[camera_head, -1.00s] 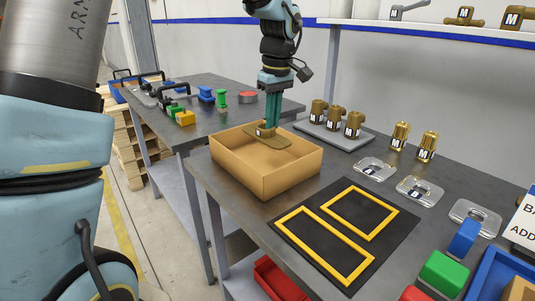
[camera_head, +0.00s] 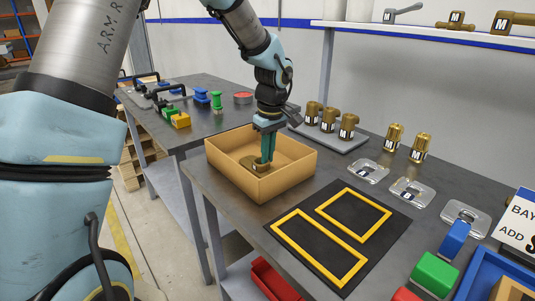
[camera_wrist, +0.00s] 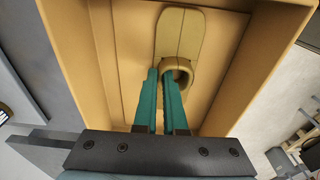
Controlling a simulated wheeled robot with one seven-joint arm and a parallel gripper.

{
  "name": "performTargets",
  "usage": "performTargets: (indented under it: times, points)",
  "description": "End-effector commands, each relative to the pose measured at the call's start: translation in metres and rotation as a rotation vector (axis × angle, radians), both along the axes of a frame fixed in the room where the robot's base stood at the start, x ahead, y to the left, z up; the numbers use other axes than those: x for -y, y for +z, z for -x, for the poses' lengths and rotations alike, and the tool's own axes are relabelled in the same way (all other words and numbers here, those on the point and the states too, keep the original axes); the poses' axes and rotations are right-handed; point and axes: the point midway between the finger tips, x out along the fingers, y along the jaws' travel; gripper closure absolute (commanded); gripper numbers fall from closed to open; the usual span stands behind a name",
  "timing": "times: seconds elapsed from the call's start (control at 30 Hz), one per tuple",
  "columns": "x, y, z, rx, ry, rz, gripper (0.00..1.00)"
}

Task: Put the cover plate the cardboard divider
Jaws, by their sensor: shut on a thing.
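The cover plate (camera_head: 251,165) is a flat tan-olive plate with rounded ends and a raised ring-like boss. It is inside an open tan cardboard box, seemingly the cardboard divider (camera_head: 236,180), low near the bottom. My gripper (camera_head: 266,165) reaches down into the box with its teal fingers shut on the plate's boss. The wrist view shows the plate (camera_wrist: 180,30) along the box floor, with the fingers (camera_wrist: 166,75) at its boss. I cannot tell whether the plate touches the floor. The near wall hides part of the plate in the head view.
A black mat (camera_head: 325,222) with two yellow outlines lies right of the box. Brass parts stand on a grey plate (camera_head: 340,138) behind it. Clear trays (camera_head: 412,192), a green block (camera_head: 435,272) and a blue bin (camera_head: 490,285) are to the right.

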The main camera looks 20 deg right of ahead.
Motion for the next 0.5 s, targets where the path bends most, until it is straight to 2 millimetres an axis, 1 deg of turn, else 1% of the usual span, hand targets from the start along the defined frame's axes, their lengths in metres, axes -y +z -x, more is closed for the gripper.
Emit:
performTargets:
  times: [0.03, 0.07, 0.3, 0.33, 0.5]
  points:
    - [0.0003, -0.0024, 0.0, 0.001, 0.0, 0.001, 1.0]
    - [0.0001, -0.0028, 0.0001, 0.0, 0.0, 0.0, 0.91]
    - [0.0, -0.0016, 0.0, 0.0, 0.0, 0.0, 0.64]
    - [0.0, -0.0016, 0.0, 0.0, 0.0, 0.0, 0.62]
    - [0.0, -0.0015, 0.0001, 0.0, 0.0, 0.0, 0.62]
